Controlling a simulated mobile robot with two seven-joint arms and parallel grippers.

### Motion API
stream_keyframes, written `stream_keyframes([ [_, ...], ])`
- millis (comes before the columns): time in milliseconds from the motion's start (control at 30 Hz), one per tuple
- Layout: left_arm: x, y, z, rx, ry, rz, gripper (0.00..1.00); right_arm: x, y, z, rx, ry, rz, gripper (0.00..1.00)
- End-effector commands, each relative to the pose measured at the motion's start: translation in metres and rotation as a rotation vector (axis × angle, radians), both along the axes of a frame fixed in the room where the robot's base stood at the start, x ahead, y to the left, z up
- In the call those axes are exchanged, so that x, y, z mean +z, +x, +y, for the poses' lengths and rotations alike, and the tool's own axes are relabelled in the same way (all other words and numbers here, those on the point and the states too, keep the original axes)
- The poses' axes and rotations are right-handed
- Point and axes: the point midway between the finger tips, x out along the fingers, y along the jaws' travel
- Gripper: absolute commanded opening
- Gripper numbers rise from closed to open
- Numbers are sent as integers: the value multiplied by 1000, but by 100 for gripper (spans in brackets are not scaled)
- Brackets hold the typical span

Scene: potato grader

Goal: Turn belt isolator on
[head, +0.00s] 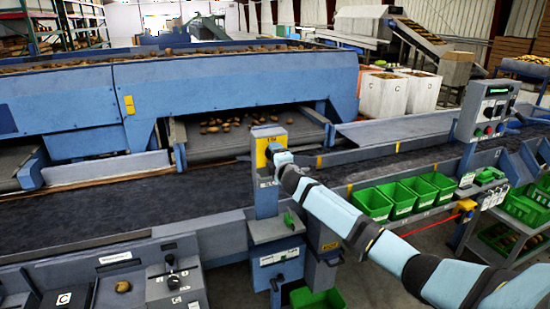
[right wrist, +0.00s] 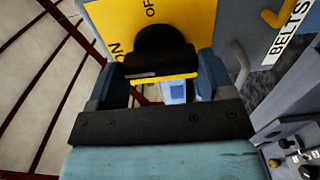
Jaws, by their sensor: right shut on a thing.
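The belt isolator is a box on a grey-blue post beside the belt, with a yellow plate (head: 261,158) in the head view. In the right wrist view its yellow plate (right wrist: 205,22) carries "ON" at the left and part of "OF" at the top. A black knob (right wrist: 163,42) stands on the plate. My right gripper (right wrist: 162,78) is shut on the knob, one finger on each side. In the head view my right gripper (head: 275,153) is against the box and hides the knob. Which label the knob points to, I cannot tell. My left gripper is not in view.
A "BELTS" label (right wrist: 291,32) is beside the plate. A dark conveyor belt (head: 110,215) runs behind the post. Green crates (head: 370,203) and a button panel (head: 489,110) stand to the right. A console (head: 172,280) with a lever is at lower left.

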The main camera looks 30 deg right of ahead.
Motion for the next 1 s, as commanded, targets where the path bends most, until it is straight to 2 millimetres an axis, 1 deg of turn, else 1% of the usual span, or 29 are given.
stream_keyframes([
  [333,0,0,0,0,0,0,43,-1,0,0,0,-7,3,51],
  [367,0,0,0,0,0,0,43,-1,0,0,0,-8,3,81],
  [400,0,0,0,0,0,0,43,-1,0,0,0,-7,2,91],
  [433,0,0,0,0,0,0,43,-1,0,0,0,-7,2,98],
  [467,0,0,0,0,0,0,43,-1,0,0,0,-7,2,100],
  [667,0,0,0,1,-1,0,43,0,-1,0,0,-5,1,100],
  [767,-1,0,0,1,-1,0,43,-1,-5,1,0,-5,1,100],
  [867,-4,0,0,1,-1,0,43,-2,-18,3,1,-7,2,100],
  [967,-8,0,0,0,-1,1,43,-4,-37,8,2,-7,2,100],
  [1000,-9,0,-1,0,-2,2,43,-4,-47,10,1,-7,2,100],
])
